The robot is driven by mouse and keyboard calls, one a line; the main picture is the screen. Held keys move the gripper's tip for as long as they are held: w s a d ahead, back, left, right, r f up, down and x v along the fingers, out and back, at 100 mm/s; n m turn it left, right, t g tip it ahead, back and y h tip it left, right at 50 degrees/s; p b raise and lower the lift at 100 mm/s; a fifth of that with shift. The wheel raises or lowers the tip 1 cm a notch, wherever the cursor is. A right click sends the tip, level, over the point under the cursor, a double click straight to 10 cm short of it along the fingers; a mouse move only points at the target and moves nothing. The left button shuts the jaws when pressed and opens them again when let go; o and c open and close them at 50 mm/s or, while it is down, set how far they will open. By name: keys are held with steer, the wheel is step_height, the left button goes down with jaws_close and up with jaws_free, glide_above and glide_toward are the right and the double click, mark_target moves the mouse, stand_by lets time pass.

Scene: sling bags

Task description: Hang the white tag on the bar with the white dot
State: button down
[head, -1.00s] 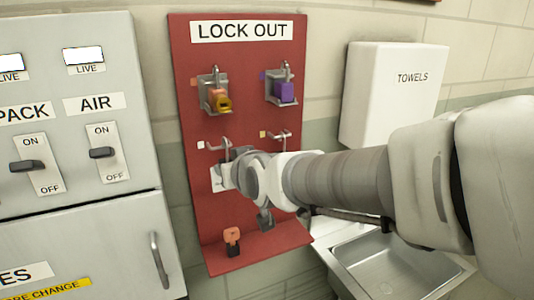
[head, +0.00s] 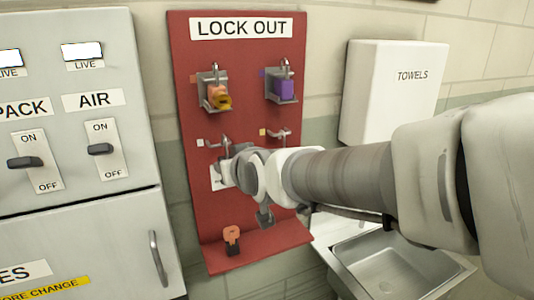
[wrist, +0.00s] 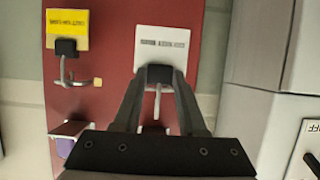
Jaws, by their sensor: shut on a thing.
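The white tag (wrist: 162,48) shows in the wrist view with its black top part between the fingertips of my gripper (wrist: 159,76). My gripper is shut on that part. In the head view a strip of the white tag (head: 215,179) shows left of my gripper (head: 228,170). The bar with the white dot (head: 213,143) is just above it, with the white dot (head: 200,143) to its left. In the wrist view this bar (wrist: 158,98) runs up to the tag's black part. I cannot tell whether the tag is around the bar or only touching it.
A yellow tag (wrist: 68,28) is at the neighbouring bar (wrist: 68,72) with the yellow dot. Padlocks occupy the two upper holders. An orange and black padlock (head: 231,237) is on the red board's lower ledge (head: 262,248). The grey cabinet (head: 75,130) is close on the left.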

mark_target(225, 156)
steer(key=shift+w, duration=0.1)
steer(key=shift+w+a, duration=0.4)
steer(key=shift+w, duration=0.35)
steer(key=shift+w+a, duration=0.35)
steer(key=shift+w, duration=0.4)
steer(key=shift+f, duration=0.15)
steer(key=shift+f+b, duration=1.1)
steer(key=shift+b, duration=0.05)
jaws_free()
